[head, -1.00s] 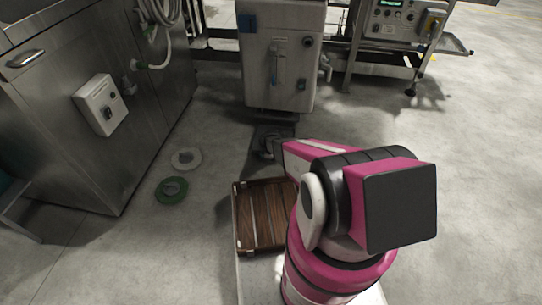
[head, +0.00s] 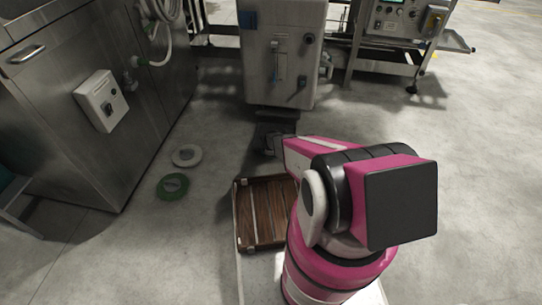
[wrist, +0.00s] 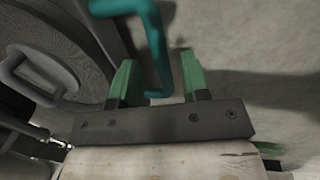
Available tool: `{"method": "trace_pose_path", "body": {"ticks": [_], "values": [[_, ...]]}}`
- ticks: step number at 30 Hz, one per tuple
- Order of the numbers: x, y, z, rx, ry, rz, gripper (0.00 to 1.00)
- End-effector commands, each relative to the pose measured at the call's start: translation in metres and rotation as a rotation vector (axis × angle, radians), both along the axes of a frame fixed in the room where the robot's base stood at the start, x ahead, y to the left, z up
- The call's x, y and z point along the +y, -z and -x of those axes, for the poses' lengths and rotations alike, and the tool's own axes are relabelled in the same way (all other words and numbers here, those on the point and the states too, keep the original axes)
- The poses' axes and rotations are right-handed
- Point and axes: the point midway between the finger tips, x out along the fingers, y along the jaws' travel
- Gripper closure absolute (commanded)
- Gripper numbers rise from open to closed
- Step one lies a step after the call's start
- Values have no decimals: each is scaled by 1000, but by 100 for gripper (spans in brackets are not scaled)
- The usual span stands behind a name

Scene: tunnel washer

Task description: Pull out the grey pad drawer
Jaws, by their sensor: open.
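My gripper (wrist: 156,57) is open, its two green fingers on either side of a teal bar-shaped handle (wrist: 158,50) in the wrist view. The handle's lower end reaches down between the fingers; I cannot tell whether they touch it. In the head view my gripper (head: 271,143) is a small dark shape low in front of the grey cabinet (head: 262,65), partly hidden by my arm. I cannot pick out the grey pad drawer with certainty in either view.
A grey round part with a handle (wrist: 40,75) is left of the fingers in the wrist view. A steel machine (head: 50,110) stands at left. A green ring (head: 173,186) and a pale ring (head: 187,156) lie on the floor. The floor at right is clear.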

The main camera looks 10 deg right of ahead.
Motion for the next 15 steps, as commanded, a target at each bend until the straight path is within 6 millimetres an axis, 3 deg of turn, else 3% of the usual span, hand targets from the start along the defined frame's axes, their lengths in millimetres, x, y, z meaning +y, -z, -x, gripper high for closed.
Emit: {"method": "trace_pose_path", "body": {"ticks": [15], "values": [[5, -87, 17, -1, 0, -1, 58]]}}
